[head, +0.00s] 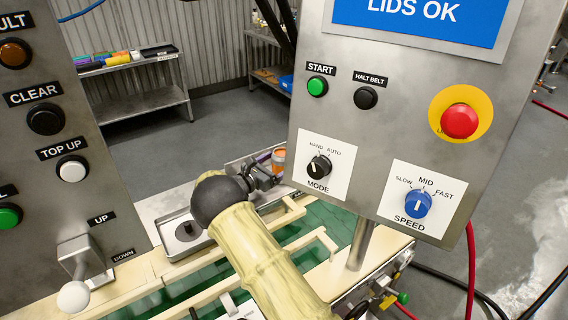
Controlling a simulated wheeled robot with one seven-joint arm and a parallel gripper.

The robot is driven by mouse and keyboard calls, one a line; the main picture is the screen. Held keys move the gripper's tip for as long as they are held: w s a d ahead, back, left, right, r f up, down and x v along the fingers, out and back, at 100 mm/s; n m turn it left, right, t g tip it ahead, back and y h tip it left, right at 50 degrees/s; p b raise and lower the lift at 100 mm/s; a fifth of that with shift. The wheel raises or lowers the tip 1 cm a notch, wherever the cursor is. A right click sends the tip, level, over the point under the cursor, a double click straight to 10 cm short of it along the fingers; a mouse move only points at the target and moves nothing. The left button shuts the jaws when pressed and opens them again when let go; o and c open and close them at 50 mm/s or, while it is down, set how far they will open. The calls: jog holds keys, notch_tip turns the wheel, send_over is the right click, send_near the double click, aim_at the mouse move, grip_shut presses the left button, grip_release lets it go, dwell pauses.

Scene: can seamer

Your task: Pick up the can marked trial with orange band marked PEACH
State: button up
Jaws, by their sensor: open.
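A small can with an orange band (279,159) stands in a metal tray (240,160) beyond my arm, left of the control panel's lower edge. Its lettering is too small to read, so I cannot tell whether it says PEACH or trial. My gripper (270,174) is at the can's near side, beside it in the picture. The jaws are small and dark here, open, and whether they touch or surround the can is unclear. My arm and wrist hide part of the tray.
A control panel (340,120) with a blue LIDS OK screen (420,20) stands close on the right. A second panel (90,130) with a lever (74,296) is on the left. Pale guide rails (318,241) edge the green belt. A shelf (140,85) stands behind.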

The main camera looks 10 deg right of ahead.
jog(key=shift+c, duration=0.4)
jog(key=c, duration=1.2)
jog(key=shift+r, duration=0.15)
notch_tip(320, 180, up, 10)
jog(key=b, duration=0.3)
jog(key=shift+b, duration=0.3)
